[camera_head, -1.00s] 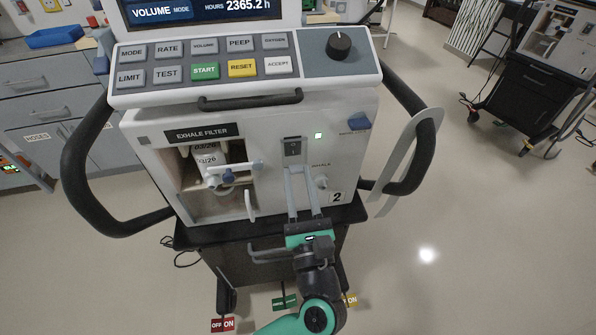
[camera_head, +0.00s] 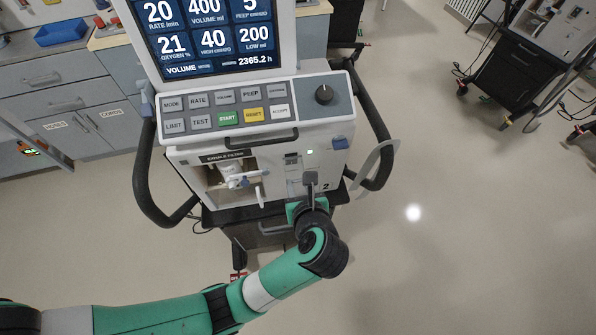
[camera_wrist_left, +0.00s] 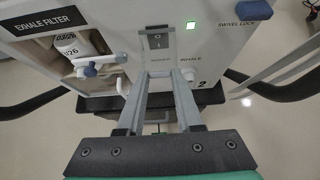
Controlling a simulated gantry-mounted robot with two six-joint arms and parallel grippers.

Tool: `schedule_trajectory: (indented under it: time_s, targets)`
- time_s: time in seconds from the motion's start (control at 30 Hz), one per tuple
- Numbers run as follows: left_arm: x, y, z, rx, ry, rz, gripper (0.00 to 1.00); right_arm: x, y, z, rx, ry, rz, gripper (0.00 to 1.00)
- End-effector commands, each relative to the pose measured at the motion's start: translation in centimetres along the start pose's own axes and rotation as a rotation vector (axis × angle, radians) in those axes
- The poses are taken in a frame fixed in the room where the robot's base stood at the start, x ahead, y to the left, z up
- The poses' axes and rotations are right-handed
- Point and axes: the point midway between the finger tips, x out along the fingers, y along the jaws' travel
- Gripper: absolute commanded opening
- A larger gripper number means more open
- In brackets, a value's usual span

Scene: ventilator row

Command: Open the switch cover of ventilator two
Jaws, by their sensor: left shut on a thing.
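Ventilator two (camera_head: 330,168) stands upright with its front panel facing me; a "2" marks its lower right in both views. The black rocker switch (camera_wrist_left: 158,41) sits in a pale upright frame right of the exhale filter bay; it also shows small in the head view (camera_head: 292,160). My left gripper (camera_wrist_left: 160,74) reaches up from below, its two pale fingertips at the lower end of the switch frame. It is shut on the switch cover, whose outline is hard to make out between the fingers. My right gripper is not in view.
The exhale filter bay (camera_head: 230,178), with its blue-knobbed valve, is left of the switch. A green light (camera_wrist_left: 191,25) and a blue swivel lock (camera_head: 340,143) are to the right. Black side handles (camera_head: 145,180) flank the ventilator. Open floor (camera_head: 440,260) lies to the right.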

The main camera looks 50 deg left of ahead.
Motion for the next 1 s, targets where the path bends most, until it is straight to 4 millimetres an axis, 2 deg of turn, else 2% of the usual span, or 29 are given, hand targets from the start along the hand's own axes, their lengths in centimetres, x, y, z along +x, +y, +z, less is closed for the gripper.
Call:
schedule_trajectory:
  time_s: [0.03, 0.4, 0.7, 1.0]
  targets:
    - [-0.9, 0.0, 1.5, -0.003, 0.044, 0.002, 0.0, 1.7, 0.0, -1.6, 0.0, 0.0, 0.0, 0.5]
    - [-1.7, 0.1, 3.4, -0.002, 0.363, 0.004, 0.0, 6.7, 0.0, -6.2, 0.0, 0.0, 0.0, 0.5]
    - [-1.7, 0.1, 4.1, -0.003, 0.515, 0.002, 0.0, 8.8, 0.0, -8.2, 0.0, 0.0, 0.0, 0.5]
    - [-1.5, 0.0, 4.1, -0.002, 0.561, 0.0, 0.0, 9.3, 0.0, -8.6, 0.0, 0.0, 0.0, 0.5]
